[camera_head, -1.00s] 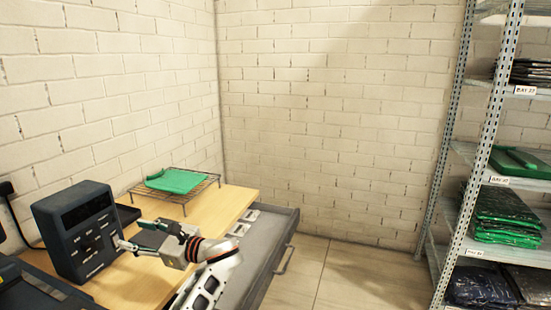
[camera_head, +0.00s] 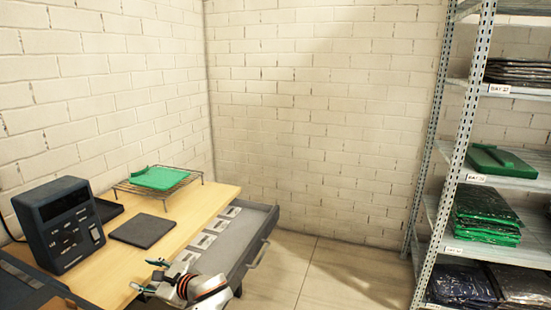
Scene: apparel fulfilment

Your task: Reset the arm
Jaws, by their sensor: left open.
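My left gripper (camera_head: 147,275) is at the bottom of the head view, by the front edge of the wooden desk (camera_head: 200,207). Its fingers point left and stand apart, with nothing seen between them. Part of the arm behind it is cut off by the lower frame edge. My right gripper is not in the picture.
A dark device with buttons (camera_head: 60,225) stands on the desk's left. A dark flat pad (camera_head: 143,230) lies beside it. A wire rack (camera_head: 190,183) holds a green folded item (camera_head: 160,177). The open drawer (camera_head: 248,232) juts out. Metal shelving (camera_head: 437,185) with packs stands right.

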